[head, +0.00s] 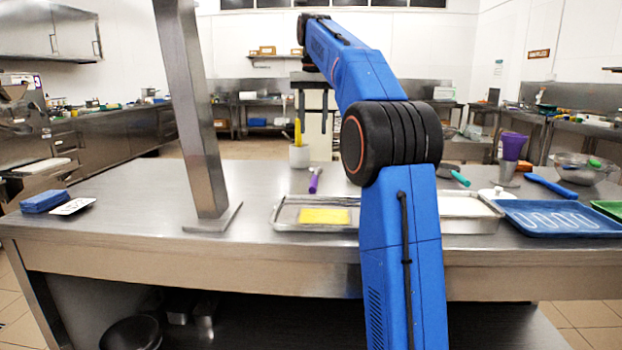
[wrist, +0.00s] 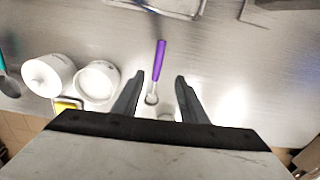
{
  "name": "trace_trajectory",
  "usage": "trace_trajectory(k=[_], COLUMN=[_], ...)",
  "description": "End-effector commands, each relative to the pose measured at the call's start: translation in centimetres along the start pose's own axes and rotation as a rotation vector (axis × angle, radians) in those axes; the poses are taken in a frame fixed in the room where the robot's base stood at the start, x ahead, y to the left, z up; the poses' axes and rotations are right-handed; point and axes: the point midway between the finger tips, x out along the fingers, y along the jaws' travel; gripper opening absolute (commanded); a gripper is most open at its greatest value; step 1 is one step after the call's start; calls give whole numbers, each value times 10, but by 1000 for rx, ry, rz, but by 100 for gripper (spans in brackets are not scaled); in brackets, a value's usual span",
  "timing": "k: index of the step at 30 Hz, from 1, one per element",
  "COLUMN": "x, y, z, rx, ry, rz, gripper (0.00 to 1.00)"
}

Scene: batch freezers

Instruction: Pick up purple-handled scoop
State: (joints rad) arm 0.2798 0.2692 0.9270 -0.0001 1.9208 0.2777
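The purple-handled scoop (head: 314,180) lies on the steel table behind the metal tray, left of my arm in the head view. In the wrist view the scoop (wrist: 160,60) lies with its purple handle pointing up the picture and its small metal end toward my gripper. My gripper (head: 312,106) hangs above the far side of the table, fingers pointing down. In the wrist view my gripper (wrist: 159,78) is open, its fingers apart on either side of the scoop's line. Nothing is held. Whether the fingers are at the handle's height cannot be told.
A white pot (head: 299,156) with a yellow item stands near the scoop. Two white round containers (wrist: 97,82) show left in the wrist view. A metal tray (head: 286,216) holds a yellow block. A steel post (head: 200,130) rises at left.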

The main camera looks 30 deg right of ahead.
Motion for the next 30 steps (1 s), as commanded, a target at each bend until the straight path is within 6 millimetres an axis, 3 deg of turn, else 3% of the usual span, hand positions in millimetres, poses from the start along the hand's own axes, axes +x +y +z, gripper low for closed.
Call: trace_trajectory(k=[4,11,30], x=[-1,7,107], y=[4,6,7], z=[-18,-23,-20], rx=[28,37,37], ry=[-17,-25,-26], rz=[5,8,8], gripper=[39,39,39])
